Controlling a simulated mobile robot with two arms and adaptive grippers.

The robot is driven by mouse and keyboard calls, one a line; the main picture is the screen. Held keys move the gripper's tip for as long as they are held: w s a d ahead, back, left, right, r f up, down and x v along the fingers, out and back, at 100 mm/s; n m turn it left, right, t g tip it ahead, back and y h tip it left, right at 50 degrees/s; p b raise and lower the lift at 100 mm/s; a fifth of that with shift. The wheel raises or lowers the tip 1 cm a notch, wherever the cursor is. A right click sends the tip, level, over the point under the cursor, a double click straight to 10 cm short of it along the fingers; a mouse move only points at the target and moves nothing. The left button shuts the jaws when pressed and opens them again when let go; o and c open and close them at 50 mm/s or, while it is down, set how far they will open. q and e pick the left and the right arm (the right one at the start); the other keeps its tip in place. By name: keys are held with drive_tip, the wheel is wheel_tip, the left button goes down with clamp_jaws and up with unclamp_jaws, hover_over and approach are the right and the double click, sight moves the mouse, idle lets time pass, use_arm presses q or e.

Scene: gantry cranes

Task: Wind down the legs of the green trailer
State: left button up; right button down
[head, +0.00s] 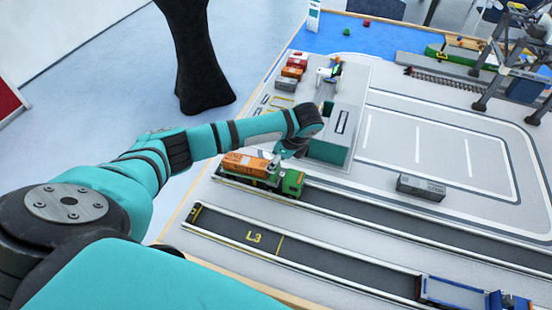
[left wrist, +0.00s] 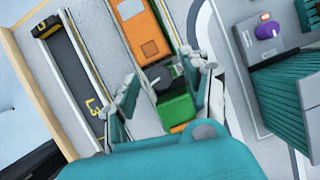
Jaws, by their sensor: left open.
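The green truck (head: 292,182) stands in a dark lane with an orange container (head: 248,166) on the trailer behind its cab. In the left wrist view the green cab (left wrist: 175,110) lies below the orange container (left wrist: 140,30), with a dark gap between them. The trailer's legs and any crank are too small or hidden to make out. My left gripper (head: 292,151) is above the truck, near the back of the cab. In the left wrist view its two fingers (left wrist: 167,78) are spread on either side of that gap, holding nothing. My right gripper is out of view.
A teal-walled booth (head: 333,148) stands close behind the truck. A grey container (head: 421,187) lies on the open yard. A blue truck (head: 455,292) is in the front lane. A gantry crane (head: 503,75) stands at the back right.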

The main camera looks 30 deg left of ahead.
use_arm(q)
clamp_jaws()
drive_tip(key=m+p, duration=0.1)
drive_tip(key=p, duration=0.2)
drive_tip(key=shift+s+r+m+t, duration=0.15)
drive_tip(key=shift+r+m+t, duration=0.15)
drive_tip(key=shift+m+t, duration=0.1)
drive_tip(key=shift+f+m+p, duration=0.2)
drive_tip(key=shift+m+p, duration=0.2)
drive_tip(key=shift+f, duration=0.1)
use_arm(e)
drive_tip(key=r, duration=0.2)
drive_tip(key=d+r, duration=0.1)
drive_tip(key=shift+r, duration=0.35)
use_arm(q)
drive_tip(key=shift+c, duration=0.2)
unclamp_jaws()
drive_tip(key=shift+o, duration=0.2)
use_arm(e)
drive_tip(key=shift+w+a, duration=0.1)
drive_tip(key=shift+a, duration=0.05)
use_arm(q)
drive_tip(key=v, duration=1.2)
